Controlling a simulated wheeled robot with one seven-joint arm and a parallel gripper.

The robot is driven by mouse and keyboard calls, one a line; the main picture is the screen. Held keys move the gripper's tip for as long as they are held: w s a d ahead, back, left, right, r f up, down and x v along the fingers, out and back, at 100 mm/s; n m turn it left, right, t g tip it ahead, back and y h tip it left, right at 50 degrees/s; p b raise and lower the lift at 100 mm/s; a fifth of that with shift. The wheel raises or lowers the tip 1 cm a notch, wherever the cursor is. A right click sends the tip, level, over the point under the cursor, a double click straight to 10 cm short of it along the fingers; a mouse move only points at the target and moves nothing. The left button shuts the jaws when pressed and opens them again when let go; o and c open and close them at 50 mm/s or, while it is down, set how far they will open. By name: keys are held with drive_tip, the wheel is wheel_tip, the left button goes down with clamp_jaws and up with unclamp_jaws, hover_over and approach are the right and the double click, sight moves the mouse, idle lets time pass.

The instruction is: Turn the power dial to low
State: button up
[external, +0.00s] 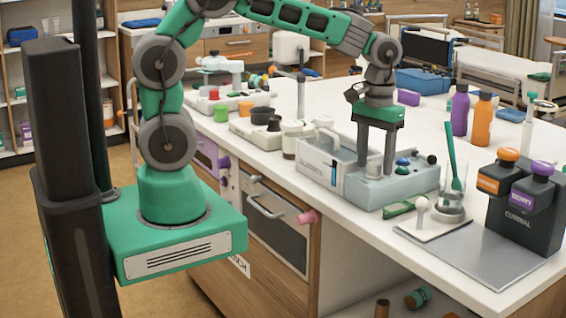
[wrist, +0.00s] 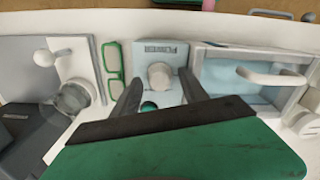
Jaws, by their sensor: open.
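A light grey box (external: 400,188) stands near the front edge of the counter. In the wrist view its top (wrist: 148,57) carries a small dark label and a pale round dial (wrist: 160,75); I cannot read the label or the dial's setting. My gripper (external: 376,168) points down over the box with its two dark fingers apart. In the wrist view the gripper (wrist: 159,73) has a fingertip on each side of the dial, and I cannot tell whether they touch it. A green knob (wrist: 149,106) shows between the fingers, nearer the palm.
A black dispenser (external: 515,225) and bottles (external: 460,112) stand to the right and behind.

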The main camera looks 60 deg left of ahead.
drive_tip(key=shift+f, duration=0.2)
clamp_jaws()
idle(0.4)
